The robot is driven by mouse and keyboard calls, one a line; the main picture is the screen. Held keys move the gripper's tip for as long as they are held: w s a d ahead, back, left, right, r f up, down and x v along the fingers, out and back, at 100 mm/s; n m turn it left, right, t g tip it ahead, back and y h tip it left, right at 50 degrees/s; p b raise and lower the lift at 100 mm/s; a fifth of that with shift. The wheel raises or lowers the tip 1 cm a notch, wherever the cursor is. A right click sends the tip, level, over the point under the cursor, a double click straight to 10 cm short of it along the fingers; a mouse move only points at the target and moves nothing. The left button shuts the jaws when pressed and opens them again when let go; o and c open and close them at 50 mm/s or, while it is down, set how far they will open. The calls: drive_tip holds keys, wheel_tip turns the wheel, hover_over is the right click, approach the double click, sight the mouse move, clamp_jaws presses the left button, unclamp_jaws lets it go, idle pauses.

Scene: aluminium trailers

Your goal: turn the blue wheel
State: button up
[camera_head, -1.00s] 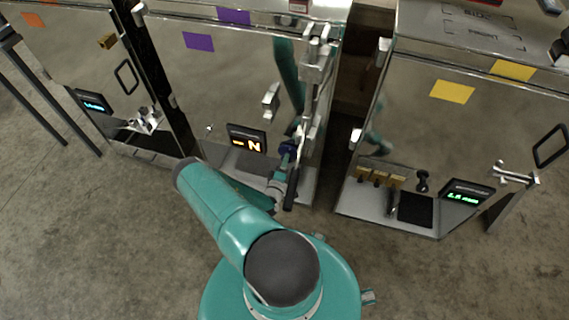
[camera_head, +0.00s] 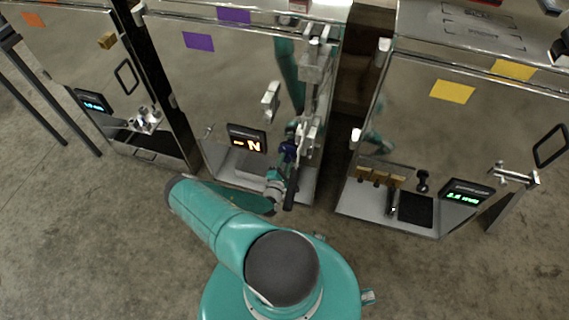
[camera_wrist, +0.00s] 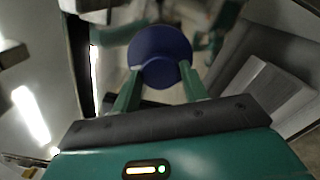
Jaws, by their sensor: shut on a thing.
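The blue wheel (camera_wrist: 160,56) is a dark blue disc at the top middle of the wrist view. My gripper (camera_wrist: 160,72) has its two green fingers on opposite sides of the wheel's lower rim and is shut on it. In the head view the wheel (camera_head: 289,149) is a small dark blue patch at the middle trailer's face, partly hidden by my wrist. My gripper (camera_head: 296,140) is hard to make out there. A display (camera_head: 247,139) left of the wheel shows a dash and an orange letter N.
A silver latch mechanism (camera_head: 314,70) stands above the wheel, and a silver handle (camera_head: 270,100) sits to its upper left. A trailer with yellow labels (camera_head: 453,91) is to the right, across a narrow dark gap. Concrete floor (camera_head: 90,240) is clear at front left.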

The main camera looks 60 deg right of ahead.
drive_tip(key=shift+s, duration=0.15)
drive_tip(key=o, duration=1)
drive_tip(key=shift+a, duration=0.1)
drive_tip(key=a, duration=0.4)
drive_tip(key=s+a, duration=0.1)
drive_tip(key=a, duration=0.4)
drive_tip(key=s+a, duration=0.1)
drive_tip(key=a, duration=0.3)
drive_tip(key=shift+a, duration=0.25)
